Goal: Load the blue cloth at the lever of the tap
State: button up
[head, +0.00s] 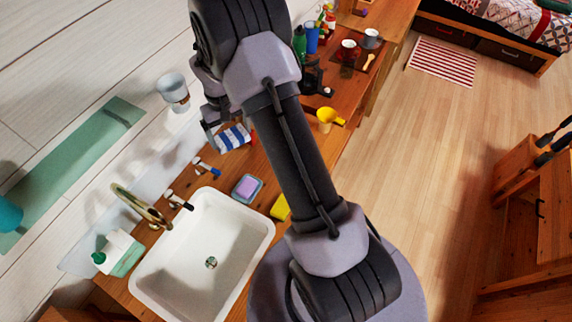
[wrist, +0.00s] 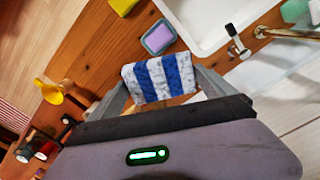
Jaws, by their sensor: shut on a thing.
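The blue-and-white striped cloth (head: 233,138) hangs in my gripper (head: 218,126), above the wooden counter behind the sink. In the wrist view the cloth (wrist: 158,78) spans the space between the two fingers of my gripper (wrist: 160,92), which is shut on it. The brass tap (head: 142,206) rises at the back of the sink. Its dark lever (head: 180,201) stands beside it, nearer the cloth. In the wrist view the lever (wrist: 238,46) is up and right of the cloth, apart from it. My arm hides part of the counter.
The white sink (head: 205,255) is in front of the tap. A soap dish (head: 247,188) with purple soap and a yellow sponge (head: 280,208) lie on the counter. A small blue-and-white thing (head: 206,167) lies between cloth and lever.

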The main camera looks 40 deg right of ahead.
jog(key=s+d+f+m+b, duration=0.3)
jog(key=s+f+m+b, duration=0.1)
jog(key=f, duration=0.3)
jog(key=s+d+f+m+b, duration=0.3)
jog(key=s+f+m+b, duration=0.1)
jog(key=s+f+b, duration=0.1)
jog(key=s+d+f+m+b, duration=0.3)
jog(key=s+f+b, duration=0.1)
jog(key=s+f, duration=0.3)
notch_tip(320, 180, down, 3)
jog(key=shift+r+m, duration=0.2)
jog(key=shift+m, duration=0.2)
jog(key=shift+s+d+f+b, duration=0.1)
jog(key=shift+d+b, duration=0.05)
jog(key=shift+b, duration=0.2)
jog(key=w+d, duration=0.2)
jog(key=w, duration=0.2)
jog(key=w+d+f, duration=0.1)
jog(key=w+d, duration=0.1)
jog(key=w, duration=0.3)
jog(key=w+d+b, duration=0.1)
jog(key=w+d, duration=0.2)
jog(key=w, duration=0.2)
jog(key=shift+f, duration=0.25)
jog(key=shift+f+b, duration=0.35)
jog(key=shift+f, duration=1.35)
